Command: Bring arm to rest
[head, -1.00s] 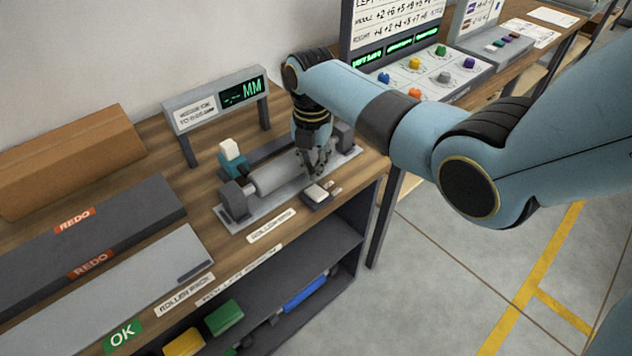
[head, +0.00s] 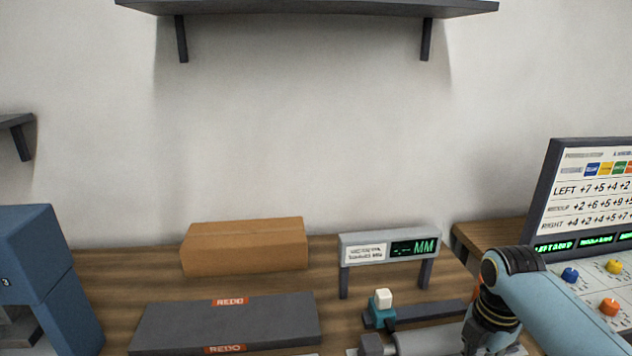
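My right arm comes in at the lower right of the head view. Its wrist joint is over the right part of a roller fixture (head: 425,341) on the wooden bench. The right gripper's fingers are cut off by the bottom edge, so I cannot see whether they are open or shut. The fixture's grey roller shows only in part at the bottom edge. My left gripper and arm do not show.
A display stand (head: 390,245) reading MM stands behind the fixture, near a teal block with a white top (head: 381,307). A brown box (head: 245,247) and a dark REDO tray (head: 160,328) lie left. A control panel (head: 592,215) is at right. A wall shelf (head: 305,8) hangs above.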

